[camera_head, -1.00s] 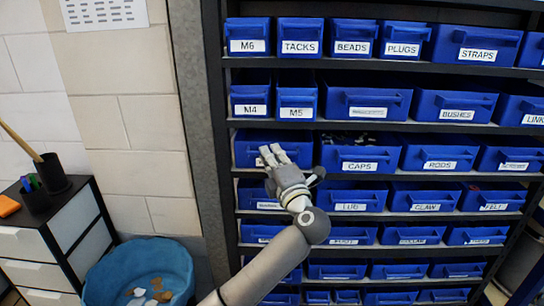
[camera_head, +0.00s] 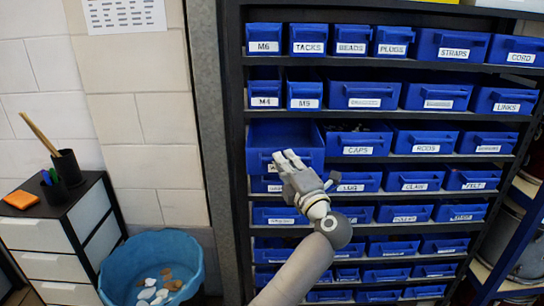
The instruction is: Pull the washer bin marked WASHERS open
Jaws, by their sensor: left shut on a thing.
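A blue bin (camera_head: 314,159) at the left end of the third row sticks out from the shelf, and its dark inside shows from above. My left gripper (camera_head: 286,157) is shut on the front of this bin. The hand covers most of the bin's label, so I cannot read WASHERS on it. The bins beside it, such as CAPS (camera_head: 359,142), sit back in the rack. My right gripper is not in view.
The dark rack (camera_head: 236,120) holds several rows of labelled blue bins. A grey post stands at its left. A blue tub (camera_head: 150,250) with scraps and a white drawer cabinet (camera_head: 30,235) stand at the lower left.

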